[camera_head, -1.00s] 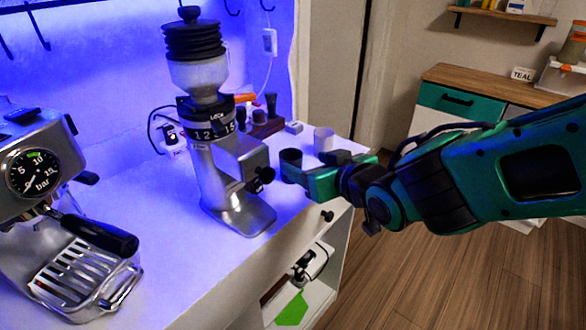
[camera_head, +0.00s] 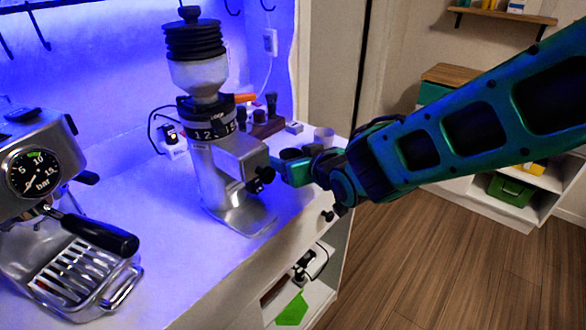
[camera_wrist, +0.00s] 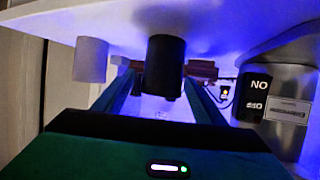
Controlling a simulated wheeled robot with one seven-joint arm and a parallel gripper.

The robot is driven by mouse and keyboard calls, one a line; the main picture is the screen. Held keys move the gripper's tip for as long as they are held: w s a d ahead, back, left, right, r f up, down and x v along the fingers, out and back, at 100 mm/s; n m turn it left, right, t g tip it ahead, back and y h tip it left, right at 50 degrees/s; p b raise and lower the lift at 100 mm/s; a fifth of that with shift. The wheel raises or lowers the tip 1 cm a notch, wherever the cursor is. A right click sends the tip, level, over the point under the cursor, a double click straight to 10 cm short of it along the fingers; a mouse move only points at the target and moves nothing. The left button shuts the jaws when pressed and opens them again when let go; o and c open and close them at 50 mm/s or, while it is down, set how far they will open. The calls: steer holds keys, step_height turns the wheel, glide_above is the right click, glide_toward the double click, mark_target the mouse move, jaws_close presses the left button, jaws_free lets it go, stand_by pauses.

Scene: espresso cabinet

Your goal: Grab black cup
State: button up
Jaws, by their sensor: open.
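The black cup (camera_wrist: 165,62) shows in the wrist view, which appears upside down, with the cup's rim toward the picture's bottom. It lies between the two teal fingers of my gripper (camera_wrist: 160,82), which are spread apart around its line. I cannot tell whether either finger touches it. In the head view my gripper (camera_head: 283,171) is low over the counter, right beside the grinder. The black cup's dark top (camera_head: 290,154) just shows behind it; the rest is hidden by my gripper.
A white cup (camera_head: 323,136) stands close behind my gripper; it also shows at the left of the wrist view (camera_wrist: 90,60). The metal grinder (camera_head: 222,172) stands close on the left. Barista tools (camera_head: 264,122) sit behind. The counter's edge runs below my arm.

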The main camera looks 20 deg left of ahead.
steer(key=c, duration=1.2)
